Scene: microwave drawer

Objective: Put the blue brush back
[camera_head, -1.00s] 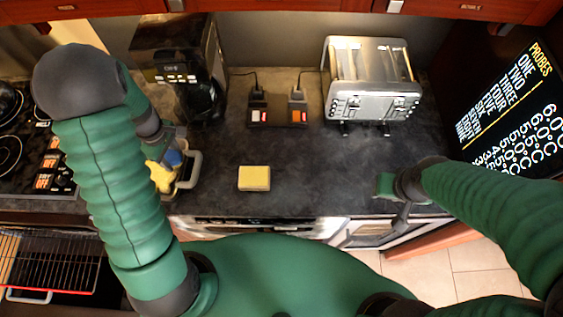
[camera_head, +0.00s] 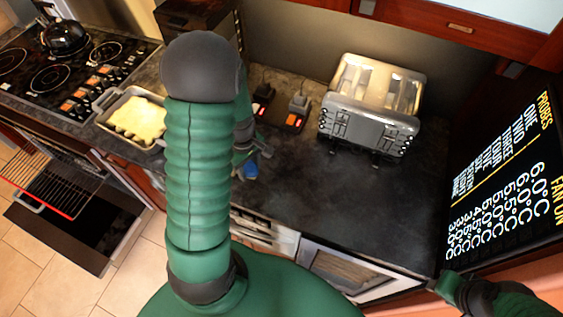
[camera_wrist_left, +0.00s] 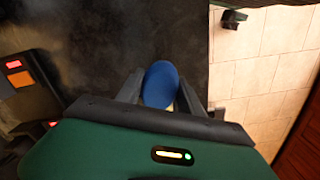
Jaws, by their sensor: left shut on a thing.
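The blue brush (camera_head: 250,171) shows as a small blue shape at my left gripper (camera_head: 257,156), just right of my left arm in the head view. In the left wrist view the brush's rounded blue end (camera_wrist_left: 160,84) sits between the two fingers of my left gripper (camera_wrist_left: 160,92), which is shut on it. The dark counter (camera_wrist_left: 110,45) shows beyond it. My left arm hides part of the counter in the head view. My right gripper (camera_head: 452,289) is low at the right, by the counter's front edge; its fingers are not clear.
A tray (camera_head: 103,103) with a pale yellow block (camera_head: 136,117) stands left, by the stove (camera_head: 75,70). A toaster (camera_head: 370,105) and a small device with lit displays (camera_head: 293,112) stand at the back. Counter space (camera_head: 345,210) before the toaster is clear.

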